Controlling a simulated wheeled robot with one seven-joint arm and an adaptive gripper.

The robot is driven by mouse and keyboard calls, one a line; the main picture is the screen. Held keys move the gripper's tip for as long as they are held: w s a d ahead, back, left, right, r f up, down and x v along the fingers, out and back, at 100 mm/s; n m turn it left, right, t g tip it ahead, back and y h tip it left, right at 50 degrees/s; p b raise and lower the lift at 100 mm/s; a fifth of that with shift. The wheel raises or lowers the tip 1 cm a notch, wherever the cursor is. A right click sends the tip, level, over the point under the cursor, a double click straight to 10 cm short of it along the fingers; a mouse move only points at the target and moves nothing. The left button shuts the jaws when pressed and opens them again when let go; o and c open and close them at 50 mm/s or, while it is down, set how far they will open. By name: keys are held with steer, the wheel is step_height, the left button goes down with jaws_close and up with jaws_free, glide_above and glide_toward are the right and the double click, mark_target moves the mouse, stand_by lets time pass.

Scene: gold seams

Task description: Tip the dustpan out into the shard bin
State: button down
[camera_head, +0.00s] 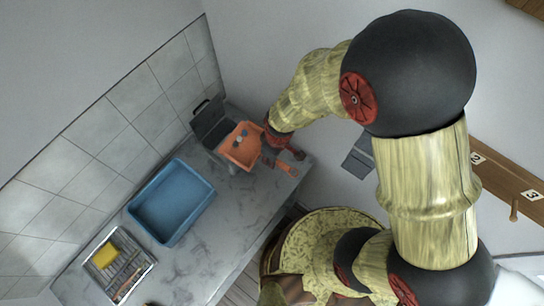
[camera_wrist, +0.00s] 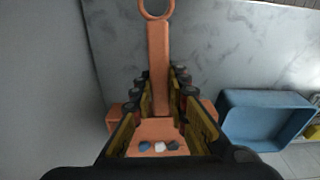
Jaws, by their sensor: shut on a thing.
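The orange dustpan (camera_head: 240,155) is in the grip of my gripper (camera_head: 277,150), at the back end of the counter. Several small shards, blue, white and dark, lie in its pan; they also show in the wrist view, in the dustpan (camera_wrist: 158,130) near the bottom edge. Its handle runs between the fingers of my gripper (camera_wrist: 160,88) to a ring at the top. A dark grey bin (camera_head: 208,119), probably the shard bin, stands just behind the pan, its lid apparently raised. The pan hides part of it. The pan's tilt and height are hard to tell.
A blue tub (camera_head: 168,235) stands on the marble counter (camera_head: 215,240); it is at the right in the wrist view (camera_wrist: 232,132). A wire rack (camera_head: 125,285) with a yellow sponge (camera_head: 104,256) is nearer. A tiled wall (camera_head: 100,140) runs along the counter.

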steer(key=shift+f+b, duration=0.4)
steer(key=shift+f, duration=0.35)
steer(key=r+p, duration=0.1)
steer(key=r+h+p, duration=0.1)
steer(key=p, duration=0.1)
steer(key=shift+w+a+g+p, duration=0.15)
steer(key=shift+a+g+p, duration=0.15)
steer(key=r+h+p, duration=0.1)
steer(key=a+r+g+h+p, duration=0.1)
steer(key=r+p, duration=0.1)
steer(key=w+r+g+h+p, duration=0.1)
steer(key=r, duration=0.1)
steer(key=shift+a+p, duration=0.25)
steer(key=shift+p, duration=0.05)
steer(key=w+a+r+g+h+p, duration=0.2)
steer(key=w+a+r+g+h, duration=0.2)
steer(key=w+a+r+h, duration=0.1)
steer(key=shift+a+r+g+h, duration=0.4)
steer(key=shift+a+r+h, duration=0.2)
steer(key=shift+a+r, duration=0.35)
steer(key=shift+w, duration=0.1)
